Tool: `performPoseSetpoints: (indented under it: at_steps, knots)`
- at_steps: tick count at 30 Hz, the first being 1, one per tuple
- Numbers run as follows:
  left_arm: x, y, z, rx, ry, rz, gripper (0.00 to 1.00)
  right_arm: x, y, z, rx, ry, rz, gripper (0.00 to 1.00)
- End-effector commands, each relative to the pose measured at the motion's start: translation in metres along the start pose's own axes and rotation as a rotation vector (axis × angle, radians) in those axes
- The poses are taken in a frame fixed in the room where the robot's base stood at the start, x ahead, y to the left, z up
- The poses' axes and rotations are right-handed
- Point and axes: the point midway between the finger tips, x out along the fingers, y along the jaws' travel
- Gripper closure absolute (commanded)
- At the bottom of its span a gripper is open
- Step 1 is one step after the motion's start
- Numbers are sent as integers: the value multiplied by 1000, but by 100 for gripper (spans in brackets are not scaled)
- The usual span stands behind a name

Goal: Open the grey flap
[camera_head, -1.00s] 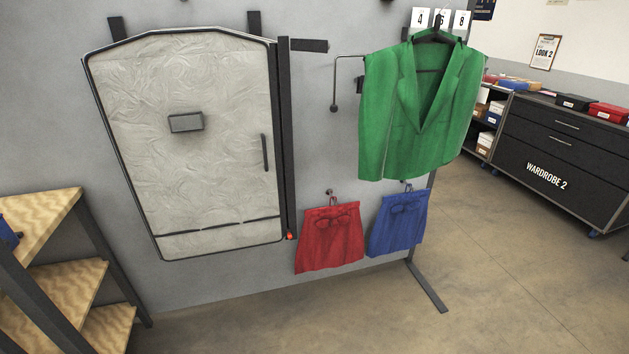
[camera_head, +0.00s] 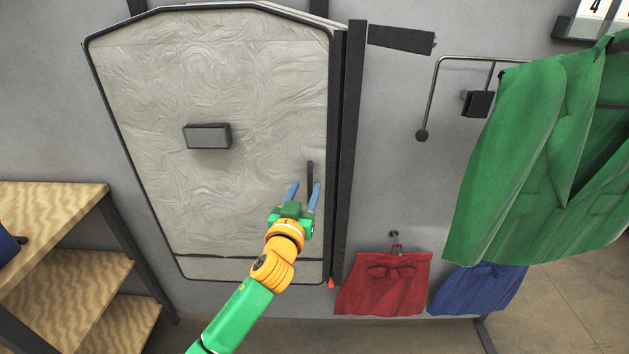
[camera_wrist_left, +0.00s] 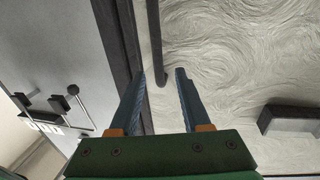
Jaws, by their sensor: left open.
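The grey flap (camera_head: 230,85) is a large, textured panel with a black rim, hanging shut on the grey wall. A slim dark vertical handle (camera_head: 310,178) is near its right edge, and a dark grey block (camera_head: 207,136) is fixed near its middle. My left gripper (camera_head: 305,188) is open in front of the flap at the handle's lower end. In the left wrist view the blue fingers (camera_wrist_left: 160,78) are spread and the lower end of the handle (camera_wrist_left: 155,45) shows between their tips. Touching cannot be told. My right gripper is not in view.
A dark upright post (camera_head: 351,130) runs along the flap's right side. A hooked rail (camera_head: 437,95), a green jacket (camera_head: 540,160), a red skirt (camera_head: 383,285) and a blue skirt (camera_head: 478,290) hang to the right. A wooden shelf unit (camera_head: 50,205) stands at the left.

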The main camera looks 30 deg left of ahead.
Motion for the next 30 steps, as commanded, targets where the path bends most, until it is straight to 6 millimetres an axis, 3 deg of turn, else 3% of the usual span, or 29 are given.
performPoseSetpoints:
  at_steps: [5,13,14,18,19,30]
  knots:
    - [20,0,0,1,0,1,53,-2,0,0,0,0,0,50]
    - [22,0,1,1,-1,1,53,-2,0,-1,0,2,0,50]
    - [22,0,1,1,-1,1,58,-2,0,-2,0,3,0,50]
    - [22,0,1,1,-1,1,96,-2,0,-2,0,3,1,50]
    - [22,0,1,1,-1,1,100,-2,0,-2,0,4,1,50]
    - [22,0,1,1,-2,1,100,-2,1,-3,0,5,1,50]
